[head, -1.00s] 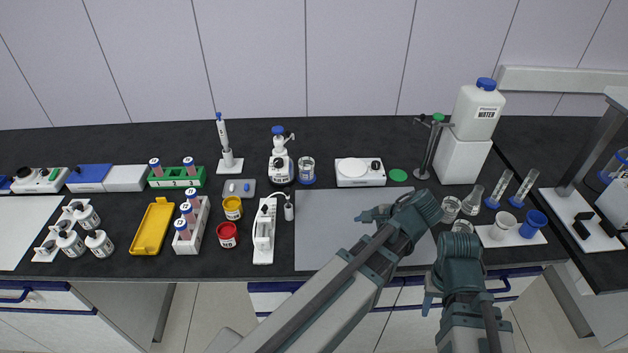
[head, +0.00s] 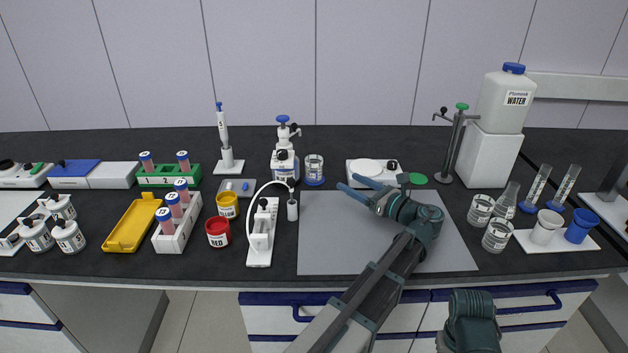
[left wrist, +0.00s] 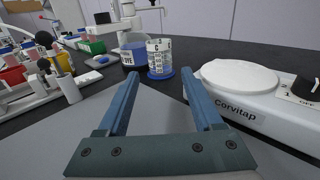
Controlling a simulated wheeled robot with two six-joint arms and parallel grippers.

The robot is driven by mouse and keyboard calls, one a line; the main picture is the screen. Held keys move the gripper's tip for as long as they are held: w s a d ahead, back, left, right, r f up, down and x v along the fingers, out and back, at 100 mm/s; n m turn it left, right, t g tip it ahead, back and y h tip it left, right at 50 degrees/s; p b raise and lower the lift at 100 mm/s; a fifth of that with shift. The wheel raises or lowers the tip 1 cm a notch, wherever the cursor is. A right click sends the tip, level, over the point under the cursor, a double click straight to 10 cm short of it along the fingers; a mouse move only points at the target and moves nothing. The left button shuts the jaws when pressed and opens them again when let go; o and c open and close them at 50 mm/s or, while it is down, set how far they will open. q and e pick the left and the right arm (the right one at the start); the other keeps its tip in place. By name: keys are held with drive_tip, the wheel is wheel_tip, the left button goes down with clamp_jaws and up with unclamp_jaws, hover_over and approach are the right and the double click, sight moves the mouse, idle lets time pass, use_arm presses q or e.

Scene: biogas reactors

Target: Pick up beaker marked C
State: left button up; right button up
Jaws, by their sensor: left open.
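The beaker marked C (head: 314,167) is a clear glass beaker with graduations, upright on a blue round coaster at the back middle of the bench. In the left wrist view the beaker (left wrist: 159,56) shows a dark letter that looks like C, facing me. My left gripper (head: 348,182) is open and empty over the grey mat, to the right of and nearer than the beaker. In the left wrist view the beaker stands ahead, roughly between the fingertips (left wrist: 158,76) and apart from them. My right gripper is out of the picture; only part of that arm shows.
A white Corvitap stirrer (left wrist: 250,90) stands close on the right of the beaker. A dispenser bottle (head: 284,160) stands close on its left. A white electrode stand (head: 262,233) is nearer left. Other beakers (head: 480,209) are far right. The grey mat (head: 330,245) is otherwise clear.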

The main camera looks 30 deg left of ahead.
sight(320, 165)
use_arm(q)
drive_tip(key=x, duration=0.8)
drive_tip(key=shift+a, duration=0.3)
drive_tip(key=shift+w+a+r, duration=0.1)
drive_tip(key=shift+a+r, duration=0.1)
drive_tip(key=shift+a, duration=0.35)
drive_tip(key=x, duration=0.4)
drive_tip(key=shift+a+r+p, duration=0.1)
drive_tip(key=shift+r+p, duration=0.05)
drive_tip(key=shift+p, duration=0.15)
clamp_jaws()
drive_tip(key=shift+r, duration=0.1)
wheel_tip(320, 165, up, 10)
drive_tip(key=p, duration=1)
